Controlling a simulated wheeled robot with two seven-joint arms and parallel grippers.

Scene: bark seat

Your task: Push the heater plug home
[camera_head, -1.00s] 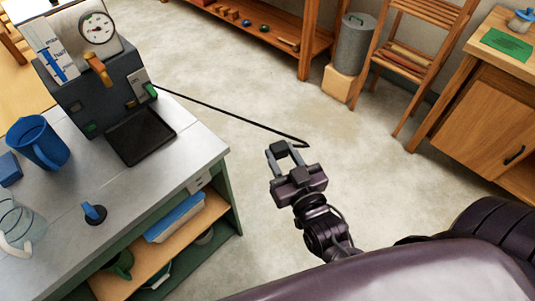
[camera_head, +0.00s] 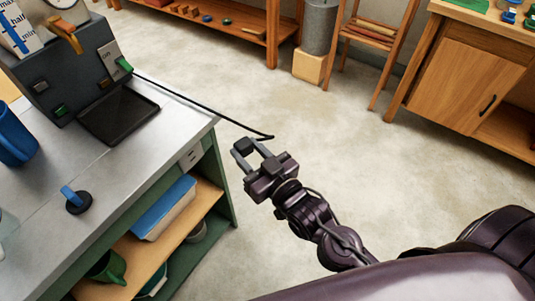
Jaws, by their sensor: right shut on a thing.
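My right gripper (camera_head: 256,156) is over the floor, just right of the bench's front corner. It is shut on what seems to be the heater plug at the end of a black cable (camera_head: 205,109). The plug itself is too dark and small to make out between the fingers. The cable runs from the right side of a dark machine (camera_head: 73,72) on the bench to a bend beside the fingertips. My left gripper is out of view.
The grey-topped bench (camera_head: 125,185) stands at left with a blue mug (camera_head: 14,137) and a black tray (camera_head: 118,115). A blue-and-white item (camera_head: 165,208) lies on its lower shelf. A wooden cabinet (camera_head: 465,80) stands at right. The floor (camera_head: 350,140) between is clear.

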